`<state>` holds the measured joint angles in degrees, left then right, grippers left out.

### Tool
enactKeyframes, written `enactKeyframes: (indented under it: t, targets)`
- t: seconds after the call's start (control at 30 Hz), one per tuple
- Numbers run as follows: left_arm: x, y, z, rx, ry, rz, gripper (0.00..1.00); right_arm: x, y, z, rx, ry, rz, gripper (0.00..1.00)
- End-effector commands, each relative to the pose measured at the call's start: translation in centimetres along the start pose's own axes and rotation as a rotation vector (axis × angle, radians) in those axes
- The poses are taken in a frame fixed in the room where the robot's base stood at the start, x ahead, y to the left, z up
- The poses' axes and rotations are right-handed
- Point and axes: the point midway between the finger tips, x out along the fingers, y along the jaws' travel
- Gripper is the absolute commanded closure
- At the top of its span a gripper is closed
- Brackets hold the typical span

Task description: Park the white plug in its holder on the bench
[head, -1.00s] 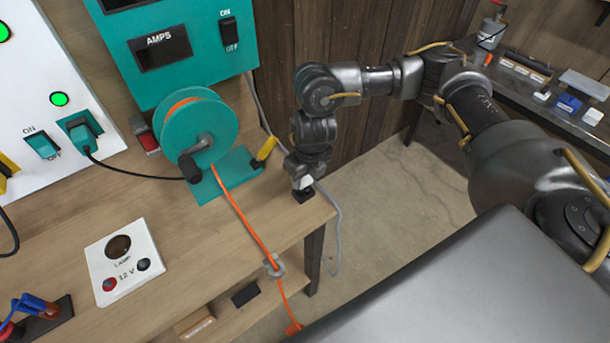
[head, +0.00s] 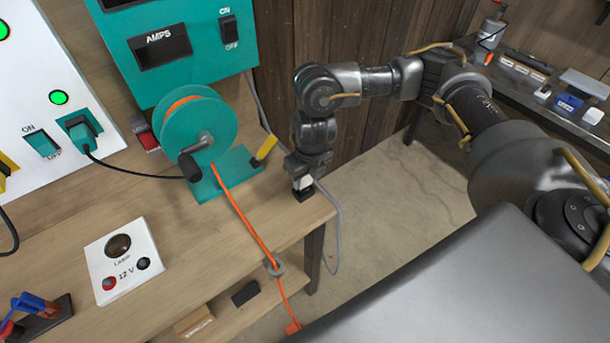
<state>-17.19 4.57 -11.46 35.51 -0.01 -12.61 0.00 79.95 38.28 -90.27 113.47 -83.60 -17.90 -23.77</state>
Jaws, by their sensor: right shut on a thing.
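The white plug (head: 306,181) is at the right end of the bench (head: 180,245), in the jaws of my right gripper (head: 303,180). My right gripper points down and is shut on the plug. The black holder (head: 303,195) stands on the bench near its right edge, directly below the plug. The plug's lower end meets the holder in the picture; I cannot tell how deep it sits. A grey cable (head: 339,225) hangs over the bench edge beside the holder. My left gripper is not in view.
A white lamp box (head: 124,262) sits further left. A teal AMPS panel (head: 190,60) rises behind. Open floor lies right of the bench.

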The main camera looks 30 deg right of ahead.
Motion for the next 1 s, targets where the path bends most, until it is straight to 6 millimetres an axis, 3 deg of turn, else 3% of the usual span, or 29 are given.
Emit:
enactKeyframes:
  t: [1.0]
  targets:
    - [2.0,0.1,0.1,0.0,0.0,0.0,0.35,2.7,0.0,-0.4,0.0,0.001,0.0,0.97]
